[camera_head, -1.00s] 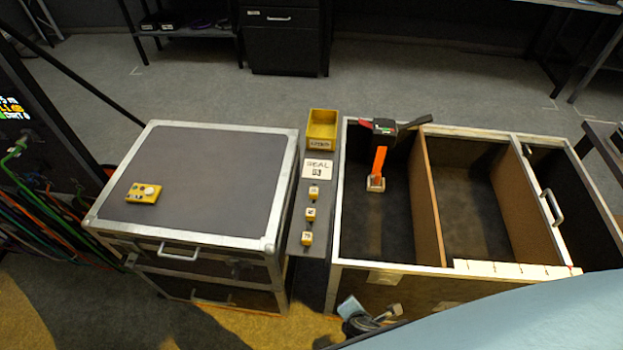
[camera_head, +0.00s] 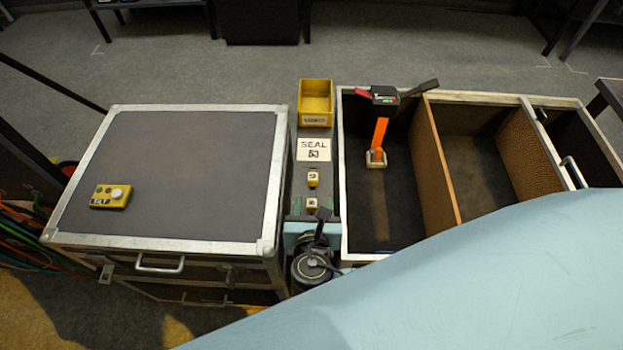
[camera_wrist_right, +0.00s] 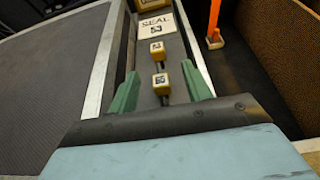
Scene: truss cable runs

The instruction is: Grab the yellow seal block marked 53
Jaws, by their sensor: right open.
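Two yellow seal blocks show on the narrow grey strip between the cases: a far block (camera_head: 313,179) and a nearer block (camera_head: 312,204). They also show in the right wrist view, the far block (camera_wrist_right: 157,50) and the nearer block (camera_wrist_right: 161,84). Their printed marks are too small to read surely. A white card (camera_head: 313,150) behind them reads SEAL 53. My right gripper (camera_head: 311,208) is open, its green fingers (camera_wrist_right: 160,72) on either side of the nearer block in the picture; I cannot tell their height above it. The third block is hidden. My left gripper is out of view.
A yellow bin (camera_head: 315,103) stands behind the card. The open divided case (camera_head: 340,150) at right holds an upright orange-handled tool (camera_head: 380,130). Case rims flank the strip closely.

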